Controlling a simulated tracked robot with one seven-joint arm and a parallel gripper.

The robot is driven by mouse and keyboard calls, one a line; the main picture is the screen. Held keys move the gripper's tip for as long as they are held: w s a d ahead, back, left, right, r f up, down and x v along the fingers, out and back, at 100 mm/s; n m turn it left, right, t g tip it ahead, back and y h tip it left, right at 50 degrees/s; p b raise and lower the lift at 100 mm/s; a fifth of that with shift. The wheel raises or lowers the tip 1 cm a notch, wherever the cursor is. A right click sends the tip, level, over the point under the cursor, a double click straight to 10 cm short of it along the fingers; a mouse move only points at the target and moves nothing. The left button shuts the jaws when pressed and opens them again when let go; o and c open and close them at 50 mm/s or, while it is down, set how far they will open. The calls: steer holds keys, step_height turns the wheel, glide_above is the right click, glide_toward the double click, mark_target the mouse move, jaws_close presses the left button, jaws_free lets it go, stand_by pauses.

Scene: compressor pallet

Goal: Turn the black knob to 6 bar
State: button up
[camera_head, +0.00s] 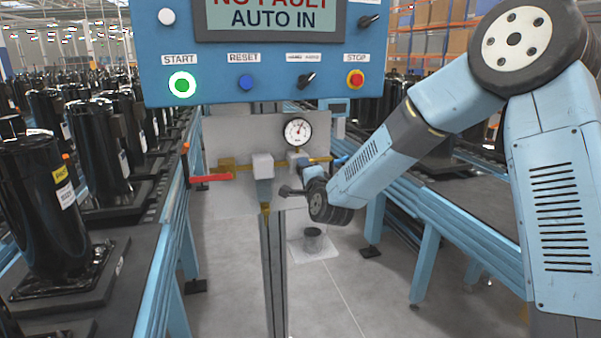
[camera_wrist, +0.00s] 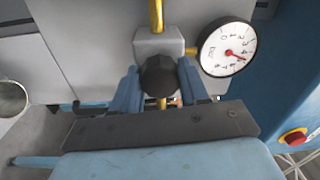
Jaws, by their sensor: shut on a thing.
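The black knob (camera_wrist: 158,77) is faceted and sits on the front of a grey regulator block (camera_wrist: 150,45) on a brass pipe, in the wrist view. My gripper (camera_wrist: 158,88) has its two blue fingers on either side of the knob and is shut on it. The round white pressure gauge (camera_wrist: 228,47) is right of the block; its red needle points right and slightly down, near or past the 4, too small to read exactly. In the head view the gauge (camera_head: 298,132) is above my wrist, which hides most of the knob area.
A blue control panel (camera_head: 215,90) with a lit green start button (camera_head: 182,85) hangs above. A red valve handle (camera_head: 210,178) sticks out to the left. Conveyors with black compressors (camera_head: 45,205) flank both sides. A grey post (camera_head: 273,270) stands below the pipework.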

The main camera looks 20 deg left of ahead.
steer(key=shift+d+f+m, duration=0.1)
steer(key=shift+f+m, duration=0.05)
steer(key=shift+m, duration=0.7)
steer(key=shift+d+f+m, duration=0.1)
steer(key=shift+f+m, duration=0.05)
steer(key=shift+m, duration=0.7)
steer(key=o, duration=0.7)
steer(key=shift+d, duration=0.1)
steer(key=o, duration=0.3)
steer(key=shift+o, duration=0.2)
steer(key=shift+r, duration=0.15)
steer(key=v, duration=1.3)
steer(key=shift+s, duration=0.35)
